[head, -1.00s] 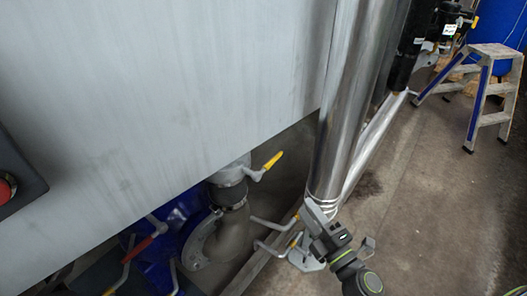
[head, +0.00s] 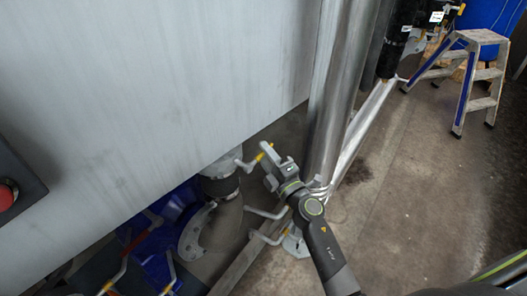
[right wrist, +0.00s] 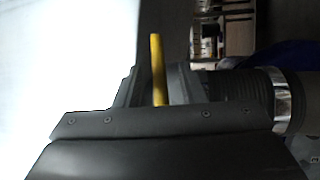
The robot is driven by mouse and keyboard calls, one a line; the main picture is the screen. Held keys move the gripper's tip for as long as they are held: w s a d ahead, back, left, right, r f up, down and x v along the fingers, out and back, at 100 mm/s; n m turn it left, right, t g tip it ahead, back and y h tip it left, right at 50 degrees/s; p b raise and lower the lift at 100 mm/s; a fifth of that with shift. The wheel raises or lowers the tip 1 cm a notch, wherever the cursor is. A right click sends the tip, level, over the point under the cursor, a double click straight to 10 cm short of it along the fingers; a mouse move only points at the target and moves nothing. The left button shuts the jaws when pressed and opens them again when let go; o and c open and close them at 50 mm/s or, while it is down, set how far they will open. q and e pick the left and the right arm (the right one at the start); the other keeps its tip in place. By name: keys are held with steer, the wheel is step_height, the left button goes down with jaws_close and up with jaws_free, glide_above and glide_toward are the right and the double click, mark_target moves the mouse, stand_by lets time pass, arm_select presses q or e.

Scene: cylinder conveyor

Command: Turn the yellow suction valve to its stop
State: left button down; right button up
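The yellow-sleeved valve handle (head: 266,150) is on a grey lever beside the pipe fitting (head: 219,177), under the large grey panel. My right gripper (head: 267,166) is right at this handle in the head view and covers part of it. In the right wrist view the yellow handle (right wrist: 157,68) stands upright between the two dark fingers of my right gripper (right wrist: 159,88). The fingers look apart, one on each side of the handle; any contact is hard to make out. My left gripper is not in view.
A shiny vertical pipe (head: 338,100) stands close to the right of my right gripper. Other levers, one with a red grip (head: 139,238), sit low at the left. A step stool (head: 470,75) is at the far right. The floor (head: 425,190) is clear there.

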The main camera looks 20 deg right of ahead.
steer(key=shift+w+a+r, duration=0.1)
steer(key=shift+w+a, duration=0.05)
steer(key=shift+w, duration=0.45)
jaws_close()
